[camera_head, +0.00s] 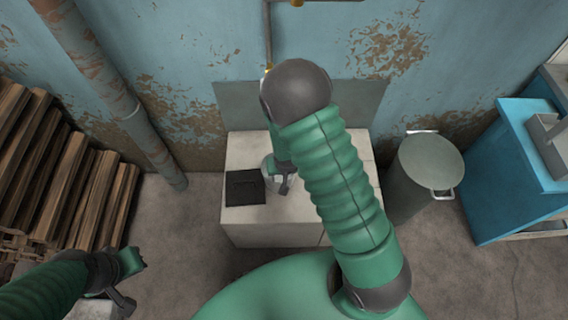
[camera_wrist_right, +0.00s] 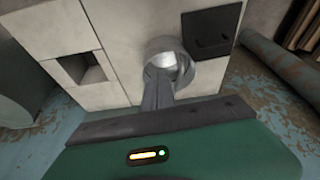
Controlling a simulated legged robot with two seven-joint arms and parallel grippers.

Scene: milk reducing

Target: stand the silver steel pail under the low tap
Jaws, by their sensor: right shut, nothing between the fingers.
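The silver steel pail (camera_head: 267,166) is on the pale block, mostly hidden behind my right arm and gripper. In the right wrist view the round silver pail (camera_wrist_right: 165,46) shows just beyond my fingers. My right gripper (camera_head: 284,187) is shut and empty, overlapping the pail in view; I cannot tell if it touches. Its grey fingers (camera_wrist_right: 158,88) also show in the right wrist view. A brass tap part (camera_head: 268,71) shows on the wall pipe, its outlet hidden by my arm. My left gripper (camera_head: 136,284) is open and empty at the lower left.
The pale block (camera_head: 240,150) stands against the peeling blue wall, with a dark square (camera_head: 245,187) at its left. A lidded grey bin (camera_head: 430,165) and blue cabinet (camera_head: 515,175) stand right. Stacked timber (camera_head: 60,170) and a thick pipe (camera_head: 115,95) are left.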

